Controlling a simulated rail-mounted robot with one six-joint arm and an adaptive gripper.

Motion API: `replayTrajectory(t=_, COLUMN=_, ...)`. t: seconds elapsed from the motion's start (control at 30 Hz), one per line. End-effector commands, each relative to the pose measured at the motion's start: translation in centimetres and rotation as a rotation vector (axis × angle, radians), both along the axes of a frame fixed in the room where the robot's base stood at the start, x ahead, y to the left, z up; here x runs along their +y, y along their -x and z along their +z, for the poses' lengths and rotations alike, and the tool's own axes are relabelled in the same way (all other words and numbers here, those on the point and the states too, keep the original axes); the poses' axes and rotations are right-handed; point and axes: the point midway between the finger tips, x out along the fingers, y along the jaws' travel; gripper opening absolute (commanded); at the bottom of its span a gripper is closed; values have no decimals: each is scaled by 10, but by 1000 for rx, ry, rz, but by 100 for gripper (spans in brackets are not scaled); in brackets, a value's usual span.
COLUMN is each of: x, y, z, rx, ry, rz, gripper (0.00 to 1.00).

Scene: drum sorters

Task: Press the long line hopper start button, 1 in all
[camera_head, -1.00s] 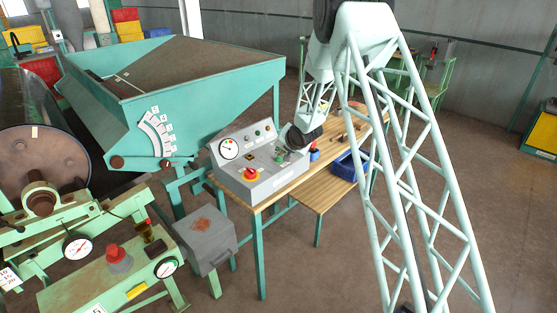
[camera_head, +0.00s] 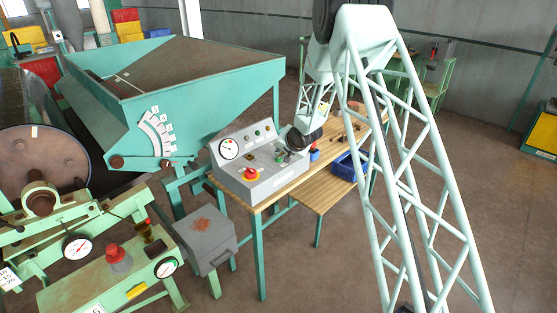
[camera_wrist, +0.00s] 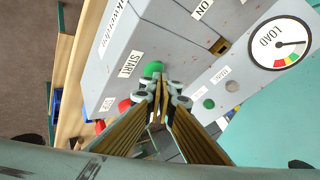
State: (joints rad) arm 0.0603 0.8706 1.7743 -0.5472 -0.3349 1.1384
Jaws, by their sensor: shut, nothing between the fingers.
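The grey control box (camera_head: 262,186) stands on the wooden table beside the hopper (camera_head: 190,85). In the wrist view its face (camera_wrist: 180,40) carries a green button (camera_wrist: 153,68) next to a START label (camera_wrist: 128,64), with a red button (camera_wrist: 125,104) nearby. My gripper (camera_wrist: 160,88) is shut and empty. Its tips appear close beside the START button and partly overlap its edge; I cannot tell whether they touch. In the head view my gripper (camera_head: 289,151) is over the box's right side.
A grey metal box (camera_head: 205,238) and green scales machinery (camera_head: 105,280) stand at the left.

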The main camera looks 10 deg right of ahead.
Motion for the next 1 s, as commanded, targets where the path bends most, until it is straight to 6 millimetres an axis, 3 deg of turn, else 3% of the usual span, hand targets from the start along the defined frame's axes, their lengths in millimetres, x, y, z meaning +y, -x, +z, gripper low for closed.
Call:
replayTrajectory(t=0.57, x=0, y=1, z=-2, rx=1, ry=0, rz=0, gripper=0)
replayTrajectory(t=1.0, x=0, y=0, z=12, rx=1, ry=0, rz=0, gripper=0)
